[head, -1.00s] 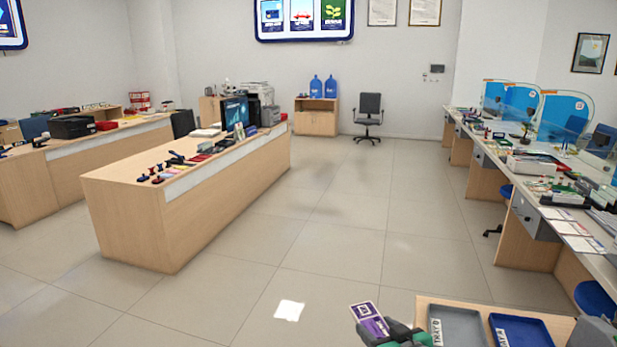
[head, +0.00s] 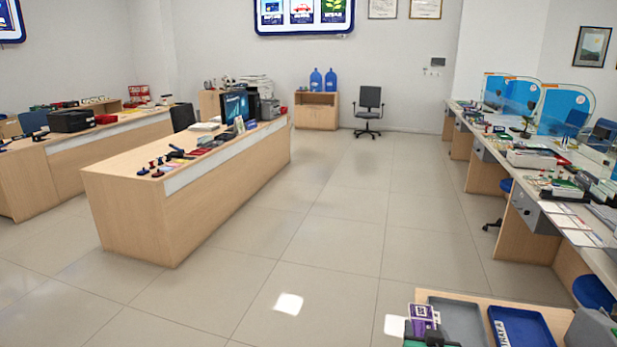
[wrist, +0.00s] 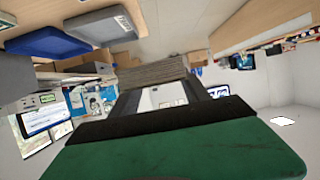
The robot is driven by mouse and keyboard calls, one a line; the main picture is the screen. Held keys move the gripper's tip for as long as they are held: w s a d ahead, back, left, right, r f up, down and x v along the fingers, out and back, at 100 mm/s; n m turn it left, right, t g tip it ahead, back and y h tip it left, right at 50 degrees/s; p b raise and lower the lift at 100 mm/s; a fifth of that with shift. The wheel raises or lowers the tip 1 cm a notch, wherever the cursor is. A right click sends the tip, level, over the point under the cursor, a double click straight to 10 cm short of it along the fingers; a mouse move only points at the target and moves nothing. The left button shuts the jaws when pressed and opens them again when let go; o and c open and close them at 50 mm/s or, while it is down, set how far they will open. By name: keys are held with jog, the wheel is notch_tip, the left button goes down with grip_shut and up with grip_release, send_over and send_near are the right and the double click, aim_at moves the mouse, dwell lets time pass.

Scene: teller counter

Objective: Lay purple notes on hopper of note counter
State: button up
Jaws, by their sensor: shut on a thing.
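My gripper (head: 426,336) is at the bottom edge of the head view, to the right of centre. It is shut on the purple notes (head: 421,317), a small banded bundle with a white patch. The notes are held up beside the left edge of the grey tray in the picture. In the wrist view the edges of the bundle (wrist: 152,74) show as a greyish stack beyond a green and black finger. I cannot pick out the note counter or its hopper for certain in either view.
A grey tray (head: 462,325) and a blue tray (head: 527,328) lie on a wooden surface at the lower right. A long teller counter (head: 548,205) with machines, papers and screens runs along the right. A wooden desk (head: 135,215) stands at left. Open floor lies between.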

jog(key=s+a+n+y, duration=0.1)
jog(key=a+n+y, duration=0.2)
jog(key=a, duration=0.8)
notch_tip(320, 180, up, 6)
jog(key=s, duration=0.2)
jog(key=shift+d, duration=0.2)
